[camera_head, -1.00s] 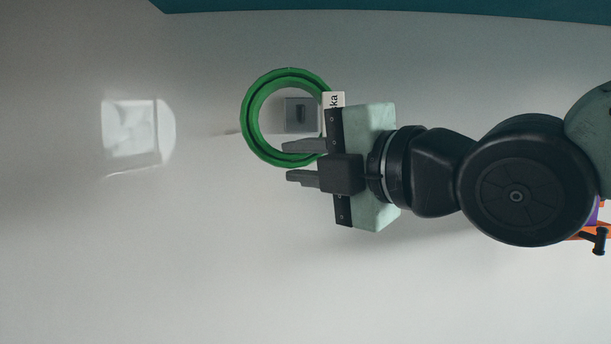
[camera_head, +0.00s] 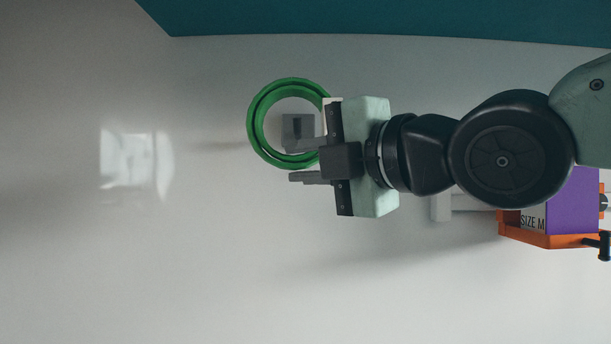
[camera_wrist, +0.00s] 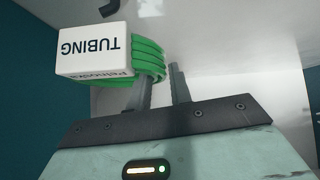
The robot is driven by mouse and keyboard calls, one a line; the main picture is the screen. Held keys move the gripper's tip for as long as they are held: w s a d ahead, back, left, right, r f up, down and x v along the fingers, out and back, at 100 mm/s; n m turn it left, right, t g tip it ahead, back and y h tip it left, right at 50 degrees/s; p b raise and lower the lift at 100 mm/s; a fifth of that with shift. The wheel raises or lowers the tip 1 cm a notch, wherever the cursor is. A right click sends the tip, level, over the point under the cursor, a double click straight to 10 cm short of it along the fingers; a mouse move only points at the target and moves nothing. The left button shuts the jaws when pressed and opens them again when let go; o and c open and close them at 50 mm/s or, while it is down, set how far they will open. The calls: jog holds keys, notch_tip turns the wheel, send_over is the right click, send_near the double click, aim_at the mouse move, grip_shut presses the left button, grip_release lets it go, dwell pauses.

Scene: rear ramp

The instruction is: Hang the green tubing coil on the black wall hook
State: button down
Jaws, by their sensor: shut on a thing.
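The green tubing coil (camera_head: 262,150) is a ring with a white label block, marked TUBING in the wrist view (camera_wrist: 92,48). My gripper (camera_head: 292,165) is shut on the coil at its lower right side in the head view. In the wrist view the coil (camera_wrist: 150,55) is beside my fingers (camera_wrist: 162,85). The black wall hook (camera_head: 297,126) on its grey plate shows through the ring's opening in the head view. In the wrist view the dark hook (camera_wrist: 110,8) is at the top edge, apart from the label block. Depth between coil and hook is hard to tell.
A teal panel (camera_head: 380,20) runs along the top of the head view. A purple box (camera_head: 572,200) marked SIZE M stands in an orange holder (camera_head: 520,230) at the right. The pale wall left of and below the coil is clear.

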jog(key=shift+w+a+f+b, duration=0.15)
jog(key=shift+w+b, duration=0.3)
jog(key=shift+b, duration=0.75)
jog(key=shift+w+d+b, duration=0.2)
jog(key=shift+w+b, duration=0.5)
jog(key=shift+b, duration=0.7)
jog(key=shift+w, duration=0.25)
jog(key=shift+w+p, duration=0.45)
jog(key=shift+p, duration=0.1)
jog(key=w+f+p, duration=0.2)
jog(key=w, duration=0.5)
jog(key=shift+d+p, duration=0.15)
jog(key=shift+p, duration=0.2)
jog(key=shift+w+f, duration=0.1)
jog(key=shift+d+p, duration=0.2)
jog(key=shift+p, duration=0.5)
